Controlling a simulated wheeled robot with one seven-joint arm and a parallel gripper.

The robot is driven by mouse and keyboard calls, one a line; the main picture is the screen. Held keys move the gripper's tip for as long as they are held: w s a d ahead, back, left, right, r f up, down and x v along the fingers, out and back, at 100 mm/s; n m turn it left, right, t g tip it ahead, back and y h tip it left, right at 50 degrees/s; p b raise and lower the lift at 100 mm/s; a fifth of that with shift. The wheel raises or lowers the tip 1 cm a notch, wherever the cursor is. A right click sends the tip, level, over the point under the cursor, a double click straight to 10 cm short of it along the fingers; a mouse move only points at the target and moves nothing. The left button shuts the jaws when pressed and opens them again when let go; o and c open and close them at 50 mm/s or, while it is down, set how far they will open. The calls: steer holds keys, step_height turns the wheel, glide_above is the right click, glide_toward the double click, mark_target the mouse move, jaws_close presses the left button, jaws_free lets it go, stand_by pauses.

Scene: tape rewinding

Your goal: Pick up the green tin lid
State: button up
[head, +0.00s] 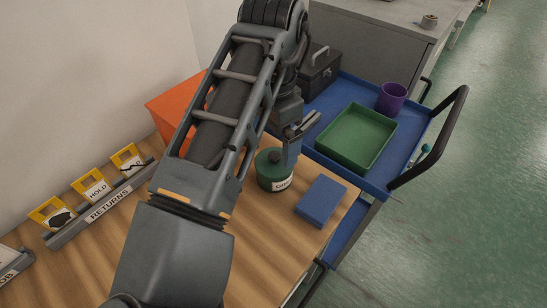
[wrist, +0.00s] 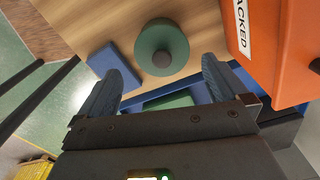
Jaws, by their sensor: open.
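The green tin lid (head: 270,161) sits on a round green tin with a white label (head: 282,185) on the wooden table. In the wrist view the lid (wrist: 151,52) shows from above as a green disc with a dark round knob (wrist: 162,58) at its middle. My gripper (head: 300,128) is above and just behind the tin in the head view. In the wrist view its two fingers (wrist: 162,78) are spread wide and empty. The lid lies beyond the fingertips, roughly centred between them, and does not touch them. My arm hides part of the table in the head view.
A blue block (head: 321,201) lies right of the tin. An orange box (head: 172,104) stands behind my arm. A blue cart (head: 326,113) carries a green tray (head: 391,123), a purple cup (head: 391,98) and a dark toolbox (head: 320,72). A RETURNS rack (head: 107,207) stands at left.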

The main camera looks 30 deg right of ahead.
mark_target(275, 155)
steer(key=shift+w+d+f+p, duration=0.1)
steer(key=shift+f+p, duration=0.1)
steer(key=shift+f, duration=0.7)
steer(key=shift+s+d+f+p, duration=0.1)
steer(key=shift+f+p, duration=0.05)
steer(key=shift+f, duration=0.7)
steer(key=shift+w+d+f+p, duration=0.1)
steer(key=shift+f+p, duration=0.1)
steer(key=shift+f, duration=0.7)
steer(key=c, duration=0.8)
steer(key=shift+r, duration=0.1)
